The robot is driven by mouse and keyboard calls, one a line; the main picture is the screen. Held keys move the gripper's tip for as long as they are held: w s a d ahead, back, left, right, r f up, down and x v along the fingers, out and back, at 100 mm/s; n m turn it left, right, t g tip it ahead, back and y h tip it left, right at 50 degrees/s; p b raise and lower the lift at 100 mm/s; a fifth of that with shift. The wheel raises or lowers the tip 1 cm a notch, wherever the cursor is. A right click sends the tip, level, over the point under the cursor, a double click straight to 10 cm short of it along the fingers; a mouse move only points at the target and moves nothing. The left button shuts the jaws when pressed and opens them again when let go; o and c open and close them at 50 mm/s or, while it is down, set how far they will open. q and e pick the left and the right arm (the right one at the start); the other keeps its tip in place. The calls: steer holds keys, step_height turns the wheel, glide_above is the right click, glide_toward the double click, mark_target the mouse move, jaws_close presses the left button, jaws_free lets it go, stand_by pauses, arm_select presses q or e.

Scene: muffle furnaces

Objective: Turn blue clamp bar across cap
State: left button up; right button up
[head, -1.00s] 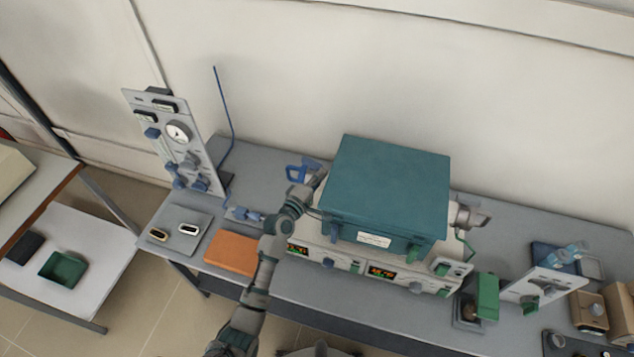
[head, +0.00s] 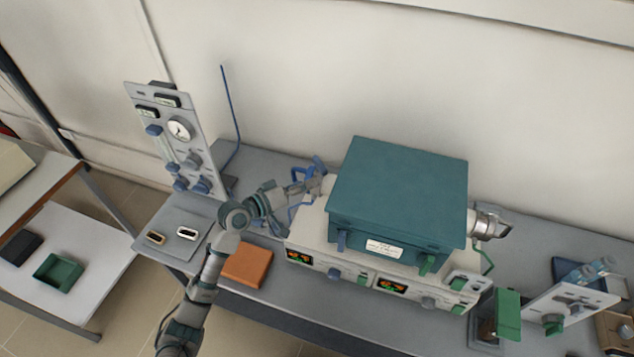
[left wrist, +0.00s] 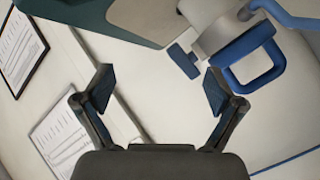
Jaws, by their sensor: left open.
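The cap (left wrist: 215,32) is a pale grey round fitting at the furnace's left side, at the upper right of the left wrist view. A blue loop handle (left wrist: 249,64) stands out at it, and a short blue bar (left wrist: 184,60) sits beside it. I cannot tell which of these blue parts is the clamp bar. In the head view the blue parts (head: 299,188) are partly hidden by my left gripper (head: 314,184). My left gripper is open and empty, apart from the blue parts; its fingers also show in the left wrist view (left wrist: 159,88). My right gripper is not in view.
The teal furnace (head: 398,190) stands on a white control base (head: 350,275) right of my gripper. A gauge panel (head: 172,140) with a blue tube stands left. An orange block (head: 247,264) lies in front. A green-handled fitting (head: 487,223) is on the furnace's right.

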arm_select(q)
steer(key=a+r+m+g+y+b, duration=0.1)
steer(key=a+r+m+g+b, duration=0.1)
steer(key=a+r+m+b, duration=0.3)
steer(key=a+m+g+b, duration=0.2)
steer(key=a+m, duration=0.4)
steer(key=a, duration=0.1)
glide_toward(317, 164)
steer(key=x, duration=0.8)
steer(key=shift+w+f, duration=0.2)
steer(key=shift+w, duration=0.05)
steer(key=shift+w+d+f, duration=0.15)
steer(key=shift+w+d, duration=0.1)
steer(key=shift+d, duration=0.6)
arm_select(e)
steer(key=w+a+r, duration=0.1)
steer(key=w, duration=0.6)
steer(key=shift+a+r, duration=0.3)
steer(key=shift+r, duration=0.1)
arm_select(q)
steer(key=shift+a, duration=0.2)
steer(key=c, duration=1.2)
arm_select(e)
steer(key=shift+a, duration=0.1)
